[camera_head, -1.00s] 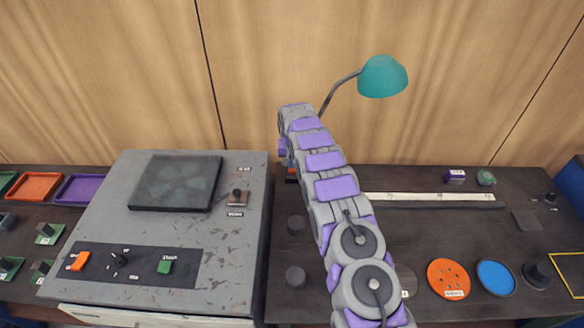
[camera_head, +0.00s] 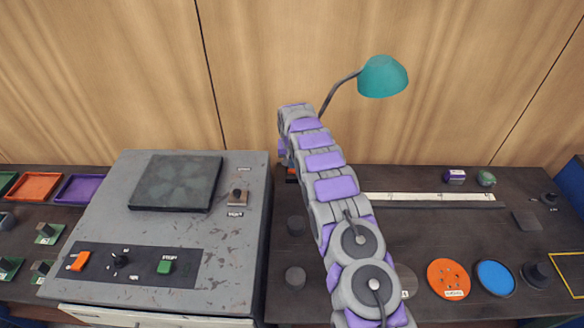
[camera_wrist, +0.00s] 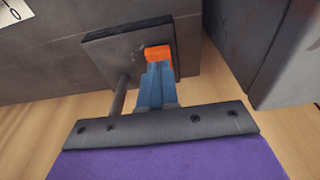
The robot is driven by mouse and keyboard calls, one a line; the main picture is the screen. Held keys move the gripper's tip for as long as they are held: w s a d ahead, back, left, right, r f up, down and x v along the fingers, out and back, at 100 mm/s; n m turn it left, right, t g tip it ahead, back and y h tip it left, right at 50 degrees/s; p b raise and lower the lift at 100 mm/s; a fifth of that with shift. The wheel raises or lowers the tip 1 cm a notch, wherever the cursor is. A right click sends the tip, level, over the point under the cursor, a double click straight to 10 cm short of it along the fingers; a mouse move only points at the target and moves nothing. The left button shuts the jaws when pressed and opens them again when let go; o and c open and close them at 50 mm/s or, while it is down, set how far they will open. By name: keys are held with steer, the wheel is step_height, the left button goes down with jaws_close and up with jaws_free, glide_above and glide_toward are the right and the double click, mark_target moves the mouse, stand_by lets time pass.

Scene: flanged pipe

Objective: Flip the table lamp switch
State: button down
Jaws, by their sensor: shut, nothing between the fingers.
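The table lamp has a teal shade (camera_head: 382,77) on a bent grey neck and stands at the back of the table in the head view. Its lower part is hidden behind my arm there. In the wrist view, the dark square lamp base (camera_wrist: 103,57) carries an orange switch (camera_wrist: 158,54). My gripper (camera_wrist: 157,70) is shut and empty, its blue fingers at the near edge of the switch. The tips look to be touching or very close to it; I cannot tell which. The lamp post (camera_wrist: 118,97) rises just left of the fingers.
A grey machine box (camera_head: 185,245) with a dark plate stands left of my arm; its side (camera_wrist: 268,50) is close right of the base in the wrist view. A white ruler-like strip (camera_head: 430,199), an orange disc (camera_head: 449,278) and a blue disc (camera_head: 496,278) lie to the right.

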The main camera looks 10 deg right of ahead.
steer(key=shift+f, duration=0.7)
stand_by(0.4)
steer(key=shift+r+p, duration=0.9)
steer(key=shift+r, duration=2.6)
steer(key=shift+r, duration=0.1)
